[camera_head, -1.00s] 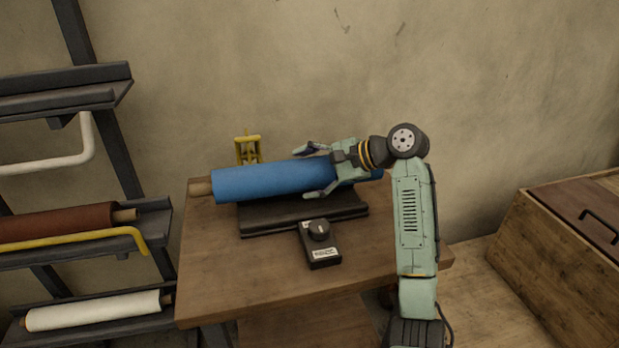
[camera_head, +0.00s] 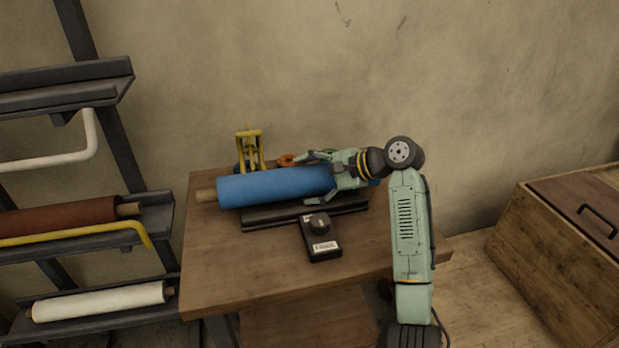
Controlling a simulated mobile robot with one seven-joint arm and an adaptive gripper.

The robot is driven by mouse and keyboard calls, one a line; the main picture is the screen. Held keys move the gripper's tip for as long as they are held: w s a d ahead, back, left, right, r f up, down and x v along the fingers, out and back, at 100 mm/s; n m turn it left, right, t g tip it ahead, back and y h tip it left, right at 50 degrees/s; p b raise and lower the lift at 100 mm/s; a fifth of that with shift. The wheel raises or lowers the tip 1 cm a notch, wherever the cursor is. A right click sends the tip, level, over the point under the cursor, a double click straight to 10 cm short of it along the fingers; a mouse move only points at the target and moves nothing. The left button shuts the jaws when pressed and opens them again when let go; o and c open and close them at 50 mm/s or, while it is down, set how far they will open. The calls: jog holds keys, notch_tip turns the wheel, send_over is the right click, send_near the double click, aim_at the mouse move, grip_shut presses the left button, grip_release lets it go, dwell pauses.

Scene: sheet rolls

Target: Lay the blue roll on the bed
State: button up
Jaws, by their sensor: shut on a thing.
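The blue roll (camera_head: 275,187) lies sideways across the picture over the table, with its brown core end (camera_head: 206,196) sticking out on the left. The black bed (camera_head: 290,217) sits on the table under and in front of the roll, and the roll hides its back part. My gripper (camera_head: 322,180) is shut on the roll right of its middle, with one finger behind and one in front. I cannot tell whether the roll touches the bed.
A black box with a knob (camera_head: 320,238) stands in front of the bed on the wooden table (camera_head: 225,270). A yellow tool (camera_head: 249,150) and an orange thing (camera_head: 286,160) are behind the roll. A rack at left holds a red-brown roll (camera_head: 65,216) and a white roll (camera_head: 100,301). A wooden chest (camera_head: 560,240) is at right.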

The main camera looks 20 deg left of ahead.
jog(key=shift+s+f, duration=0.1)
jog(key=shift+f, duration=0.15)
jog(key=o, duration=1.6)
jog(key=shift+f, duration=0.4)
jog(key=shift+o, duration=0.2)
jog(key=shift+r, duration=0.1)
jog(key=shift+r, duration=0.2)
jog(key=r+b+v, duration=0.1)
jog(key=b+v, duration=0.2)
jog(key=v, duration=0.9)
jog(key=shift+r, duration=0.1)
